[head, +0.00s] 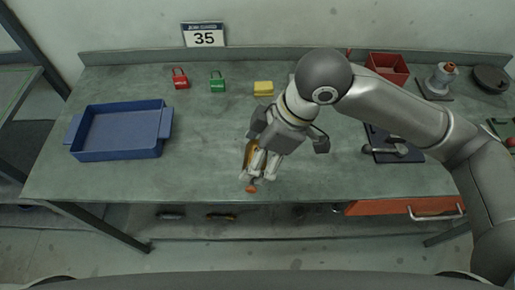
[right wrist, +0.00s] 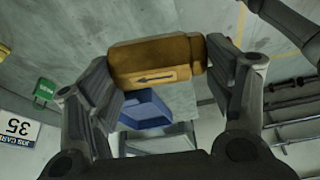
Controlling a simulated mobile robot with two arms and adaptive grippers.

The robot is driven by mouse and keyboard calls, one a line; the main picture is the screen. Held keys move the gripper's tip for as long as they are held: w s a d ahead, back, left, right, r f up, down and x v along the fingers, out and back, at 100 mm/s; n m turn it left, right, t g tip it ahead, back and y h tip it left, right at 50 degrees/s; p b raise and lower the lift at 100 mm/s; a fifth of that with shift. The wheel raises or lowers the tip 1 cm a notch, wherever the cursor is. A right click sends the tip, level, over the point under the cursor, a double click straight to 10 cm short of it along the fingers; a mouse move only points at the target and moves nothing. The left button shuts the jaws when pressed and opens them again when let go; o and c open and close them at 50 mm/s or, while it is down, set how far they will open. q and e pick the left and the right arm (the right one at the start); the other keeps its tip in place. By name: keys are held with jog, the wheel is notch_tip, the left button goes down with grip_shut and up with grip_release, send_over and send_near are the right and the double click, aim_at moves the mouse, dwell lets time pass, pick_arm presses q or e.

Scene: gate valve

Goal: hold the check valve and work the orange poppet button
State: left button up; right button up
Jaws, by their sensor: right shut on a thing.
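The check valve is a brass-yellow cylinder with a dark arrow on its side, seen large in the right wrist view (right wrist: 150,58). In the head view a strip of the check valve (head: 249,153) shows beside my fingers near the front middle of the bench. My right gripper (head: 256,166) is shut on it, with one finger at each end in the right wrist view (right wrist: 166,78). The orange poppet button (head: 251,188) shows just below the fingertips in the head view; it cannot be made out in the wrist view. My left gripper is out of view.
A blue tray (head: 84,143) stands at the left of the bench (head: 205,160). Red (head: 180,82) and green (head: 217,86) padlocks and a yellow block (head: 263,88) lie at the back. A red bin (head: 389,64) stands back right. The front left bench is clear.

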jog(key=shift+w, duration=0.1)
jog(key=w+p, duration=0.3)
jog(key=w, duration=1.1)
dwell(1.7)
jog(key=shift+s+f+b, duration=0.1)
jog(key=shift+f+b, duration=1)
jog(key=shift+f, duration=3.25)
dwell(0.4)
